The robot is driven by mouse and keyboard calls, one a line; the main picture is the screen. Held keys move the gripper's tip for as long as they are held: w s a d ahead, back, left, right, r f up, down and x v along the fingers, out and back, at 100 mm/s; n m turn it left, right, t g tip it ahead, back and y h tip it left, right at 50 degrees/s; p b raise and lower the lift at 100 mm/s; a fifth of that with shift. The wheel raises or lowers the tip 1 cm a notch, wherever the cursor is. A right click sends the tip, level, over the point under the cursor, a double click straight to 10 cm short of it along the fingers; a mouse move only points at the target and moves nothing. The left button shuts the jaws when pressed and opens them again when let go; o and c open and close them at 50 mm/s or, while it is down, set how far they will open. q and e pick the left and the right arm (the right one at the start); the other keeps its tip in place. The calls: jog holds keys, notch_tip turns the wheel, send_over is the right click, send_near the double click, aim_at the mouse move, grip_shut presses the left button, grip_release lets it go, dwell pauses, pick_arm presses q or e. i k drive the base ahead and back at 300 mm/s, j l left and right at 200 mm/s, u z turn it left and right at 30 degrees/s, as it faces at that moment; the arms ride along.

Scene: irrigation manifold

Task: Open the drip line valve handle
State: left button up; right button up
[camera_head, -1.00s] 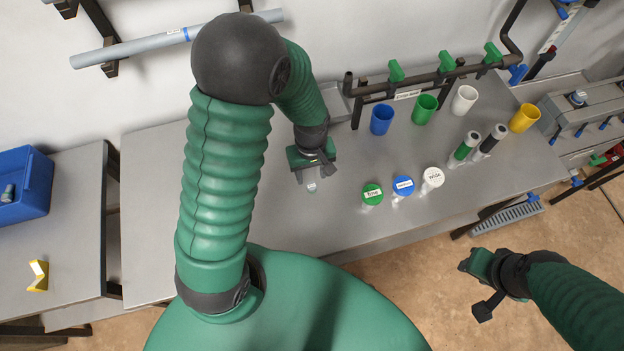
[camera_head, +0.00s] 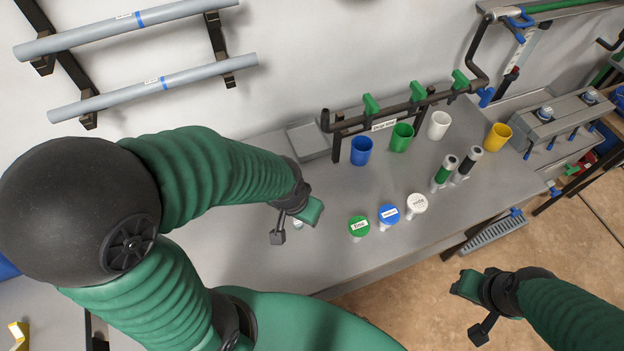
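A dark pipe manifold (camera_head: 405,108) stands at the back of the grey bench, with a small label (camera_head: 384,125) too small to read surely. Three green valve handles sit along its top: left (camera_head: 371,104), middle (camera_head: 418,91) and right (camera_head: 460,79). My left gripper (camera_head: 296,222) is low over the bench, left of and nearer than the manifold, apart from all three handles. A small clear item (camera_head: 298,225) shows beside it, partly hidden. My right gripper (camera_head: 474,308) hangs over the floor in front of the bench.
Blue (camera_head: 361,152), green (camera_head: 401,138) and white (camera_head: 439,125) cups stand before the manifold; a yellow cup (camera_head: 496,136) is at right. Green- (camera_head: 359,227), blue- (camera_head: 389,214) and white-capped (camera_head: 417,203) bottles line the front.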

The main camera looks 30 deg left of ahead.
aim_at(486, 96)
jog(key=i+l+u, duration=0.1)
jog(key=l+u, duration=0.2)
jog(key=u, duration=0.15)
jog(key=l+u, duration=0.25)
jog(key=u, duration=0.15)
jog(key=l+u, duration=0.45)
jog(key=k+l, duration=0.1)
jog(key=l, duration=0.4)
jog(key=l+u, duration=0.15)
jog(key=l, duration=0.3)
jog(key=k+l, duration=0.15)
jog(key=l, duration=0.3)
jog(key=k+l+u, duration=0.15)
jog(key=l, duration=0.35)
